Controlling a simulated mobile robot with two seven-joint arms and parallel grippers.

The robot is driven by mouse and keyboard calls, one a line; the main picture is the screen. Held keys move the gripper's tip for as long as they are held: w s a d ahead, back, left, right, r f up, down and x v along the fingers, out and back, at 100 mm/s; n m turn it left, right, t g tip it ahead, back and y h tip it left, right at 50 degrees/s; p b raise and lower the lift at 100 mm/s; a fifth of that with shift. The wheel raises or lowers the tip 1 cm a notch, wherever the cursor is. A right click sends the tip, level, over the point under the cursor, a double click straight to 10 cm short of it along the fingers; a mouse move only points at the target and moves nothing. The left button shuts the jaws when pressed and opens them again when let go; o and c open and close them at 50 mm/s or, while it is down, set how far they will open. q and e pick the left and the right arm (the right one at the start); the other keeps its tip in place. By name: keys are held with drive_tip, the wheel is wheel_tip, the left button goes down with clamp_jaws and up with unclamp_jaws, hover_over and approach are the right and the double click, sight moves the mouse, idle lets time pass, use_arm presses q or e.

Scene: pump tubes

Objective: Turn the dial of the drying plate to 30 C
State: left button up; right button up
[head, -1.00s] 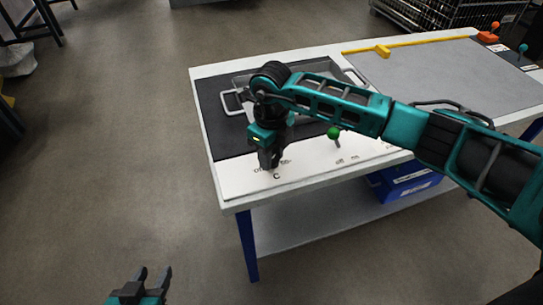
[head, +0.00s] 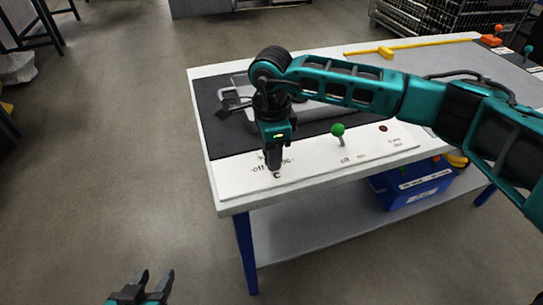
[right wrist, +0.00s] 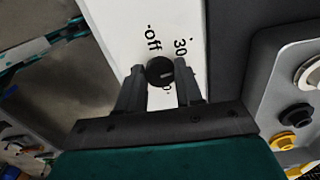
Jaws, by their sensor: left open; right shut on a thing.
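The dial (right wrist: 160,70) is a small round black knob with a short light mark, on the white control strip (head: 235,188) of the drying plate (head: 222,138). In the right wrist view, "off" and "30" are printed beside it; another label is partly hidden. The light mark is too small to read surely against them. My right gripper (right wrist: 158,82) is shut on the dial, a finger on each side; it points down at the strip's left end in the head view (head: 275,168), hiding the dial there. My left gripper (head: 154,277) is open and empty, low and away from the table.
A grey metal tray (head: 318,114) stands on the dark plate behind my right gripper; the right wrist view shows several round parts in it. A green-knobbed lever (head: 338,130) and a dark red button (head: 383,128) are right of the dial. A blue crate (head: 410,190) sits below.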

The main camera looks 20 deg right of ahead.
drive_tip(key=n+b, duration=0.1)
drive_tip(key=n, duration=0.2)
drive_tip(key=shift+b, duration=0.3)
use_arm(q)
drive_tip(key=f, duration=0.3)
drive_tip(key=shift+s, duration=0.25)
use_arm(e)
drive_tip(key=shift+a+n, duration=0.1)
drive_tip(key=shift+n, duration=0.6)
drive_tip(key=o, duration=1)
drive_tip(key=shift+o, duration=0.2)
use_arm(q)
wheel_tip(320, 180, up, 2)
drive_tip(key=shift+w+r+p, duration=0.1)
drive_tip(key=shift+p, duration=0.65)
use_arm(e)
wheel_tip(320, 180, up, 13)
